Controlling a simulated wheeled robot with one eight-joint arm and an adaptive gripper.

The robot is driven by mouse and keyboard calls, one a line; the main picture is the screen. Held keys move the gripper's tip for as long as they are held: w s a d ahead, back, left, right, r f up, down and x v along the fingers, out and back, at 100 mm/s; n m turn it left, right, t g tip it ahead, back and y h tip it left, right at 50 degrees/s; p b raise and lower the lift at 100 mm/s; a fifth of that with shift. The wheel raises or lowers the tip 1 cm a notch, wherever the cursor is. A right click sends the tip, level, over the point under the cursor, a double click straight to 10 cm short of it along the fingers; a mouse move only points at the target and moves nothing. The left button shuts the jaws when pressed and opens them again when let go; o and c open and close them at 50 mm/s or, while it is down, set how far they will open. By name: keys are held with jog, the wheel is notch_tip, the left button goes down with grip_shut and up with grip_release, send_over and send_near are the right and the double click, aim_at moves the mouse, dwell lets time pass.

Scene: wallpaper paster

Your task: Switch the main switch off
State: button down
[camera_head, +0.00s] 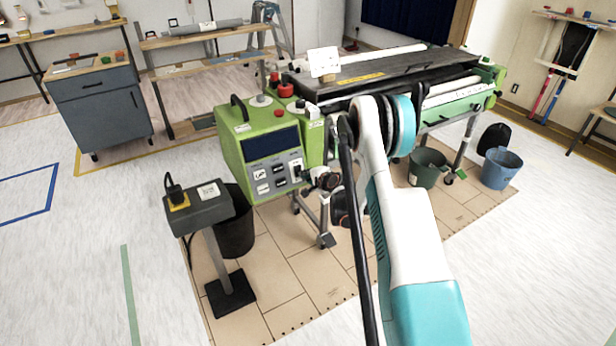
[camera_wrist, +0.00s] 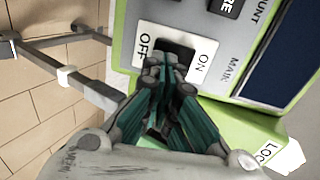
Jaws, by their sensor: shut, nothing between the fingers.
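The main switch (camera_wrist: 176,48) is a black rocker on a white plate marked OFF and ON, beside the word MAIN, in the wrist view. In the head view its white plate (camera_head: 297,171) sits at the right edge of the green control box's front panel. My gripper (camera_wrist: 172,72) is shut and empty. Its fingertips are right at the rocker and hide part of it. I cannot tell whether they touch it or which way the rocker is tilted. In the head view my gripper (camera_head: 322,181) is small and dark beside the panel's right edge.
The green control box (camera_head: 232,150) has a dark screen, several other buttons and red knobs on top. A grey pedestal (camera_head: 200,208) with a yellow-based plug and a black bin (camera_head: 237,225) stand left of it. The pasting machine (camera_head: 390,70) extends behind my arm.

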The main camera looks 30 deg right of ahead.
jog(key=shift+w+r, duration=0.25)
jog(key=shift+r, duration=0.3)
dwell(0.4)
